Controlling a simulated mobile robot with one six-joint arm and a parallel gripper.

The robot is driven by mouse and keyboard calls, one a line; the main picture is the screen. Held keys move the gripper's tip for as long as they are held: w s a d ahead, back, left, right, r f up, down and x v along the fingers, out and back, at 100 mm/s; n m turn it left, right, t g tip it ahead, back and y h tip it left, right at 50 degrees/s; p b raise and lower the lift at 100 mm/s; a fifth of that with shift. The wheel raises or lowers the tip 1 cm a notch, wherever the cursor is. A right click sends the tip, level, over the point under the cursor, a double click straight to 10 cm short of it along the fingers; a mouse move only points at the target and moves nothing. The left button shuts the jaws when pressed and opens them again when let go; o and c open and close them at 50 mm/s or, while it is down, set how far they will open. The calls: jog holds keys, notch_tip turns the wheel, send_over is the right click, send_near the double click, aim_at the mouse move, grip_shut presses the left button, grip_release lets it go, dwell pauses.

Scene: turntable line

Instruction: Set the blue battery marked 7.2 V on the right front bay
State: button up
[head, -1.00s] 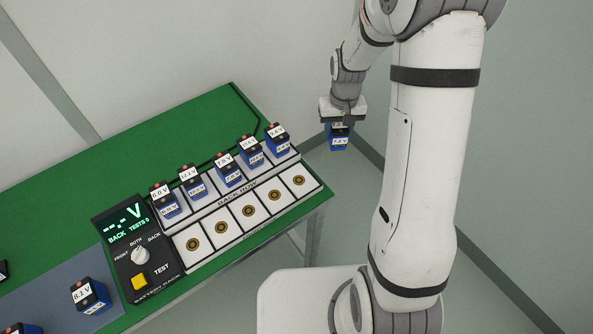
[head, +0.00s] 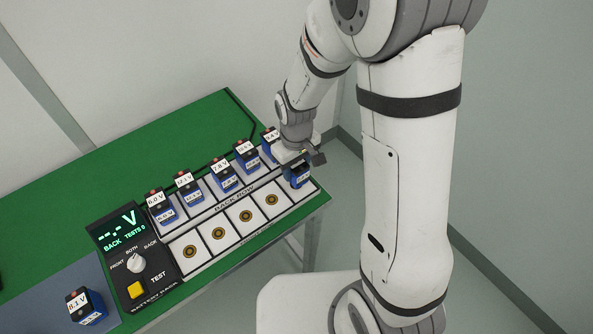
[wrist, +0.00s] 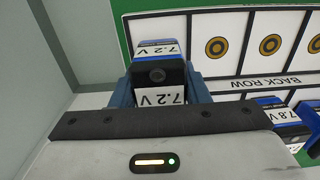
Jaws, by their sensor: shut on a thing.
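My gripper (head: 299,164) is shut on the blue battery marked 7.2 V (head: 297,179). The battery is upright, over the right front bay (head: 309,188) in the head view, and hides that bay's contact. I cannot tell whether its base touches the bay. In the wrist view the 7.2 V battery (wrist: 158,73) sits between the jaws, with its labels upside down. The bay (wrist: 158,26) shows as a white square just beyond it.
The other front bays, such as the one beside it (head: 272,200), are empty. Several batteries stand in the back row, one marked 7.8 V (head: 224,176). The tester panel (head: 135,250) reads BACK. An 8.1 V battery (head: 87,306) stands on the grey mat (head: 48,298).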

jog(key=shift+f, duration=1.1)
jog(key=shift+f, duration=0.15)
jog(key=o, duration=1.2)
